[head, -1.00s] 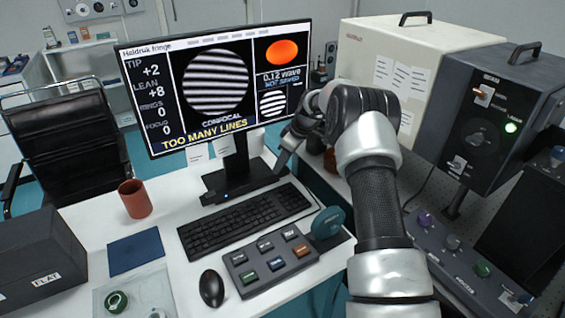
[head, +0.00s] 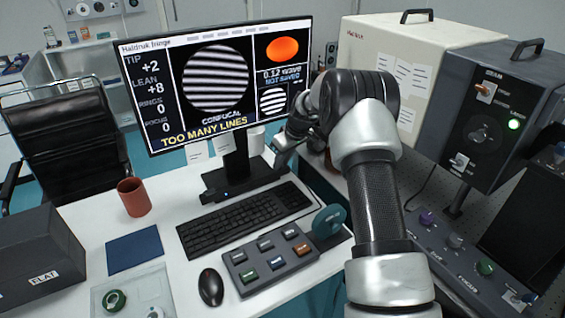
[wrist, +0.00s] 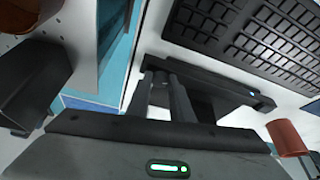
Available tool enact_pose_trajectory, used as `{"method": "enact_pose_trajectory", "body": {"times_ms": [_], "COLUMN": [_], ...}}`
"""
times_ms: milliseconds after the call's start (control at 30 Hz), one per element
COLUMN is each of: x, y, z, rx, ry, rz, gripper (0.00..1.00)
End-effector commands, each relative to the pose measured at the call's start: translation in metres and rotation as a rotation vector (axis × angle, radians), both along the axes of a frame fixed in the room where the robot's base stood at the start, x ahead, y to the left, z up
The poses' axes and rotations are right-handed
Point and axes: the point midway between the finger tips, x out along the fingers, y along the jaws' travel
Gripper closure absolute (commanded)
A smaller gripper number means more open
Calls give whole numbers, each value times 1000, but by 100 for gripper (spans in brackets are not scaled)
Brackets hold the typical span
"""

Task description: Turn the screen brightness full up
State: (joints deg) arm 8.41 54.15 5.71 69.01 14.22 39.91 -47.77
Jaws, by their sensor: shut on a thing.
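The monitor (head: 246,25) is lit and shows black-and-white fringes and yellow text in the head view. Its dark stand (head: 236,165) rises from a base on the white desk. My gripper (head: 279,161) is low beside the stand, below the monitor's lower right corner. In the wrist view the stand's base (wrist: 232,93) shows a small blue light.
The keyboard (head: 245,218) lies in front of the stand, with a button box (head: 270,262) and mouse (head: 211,288) nearer. A red-brown mug (head: 134,197) stands left. A cream cabinet (head: 375,45) and dark instrument (head: 490,105) stand right, across a gap between the tables.

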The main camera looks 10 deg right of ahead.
Motion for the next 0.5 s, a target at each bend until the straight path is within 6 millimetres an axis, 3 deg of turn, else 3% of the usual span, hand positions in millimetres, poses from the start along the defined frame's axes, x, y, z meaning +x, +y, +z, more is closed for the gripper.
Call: {"method": "enact_pose_trajectory", "body": {"times_ms": [500], "x": [-2], "y": [3], "z": [1], "rx": [-2], "ry": [0], "rz": [-303], "gripper": [100]}}
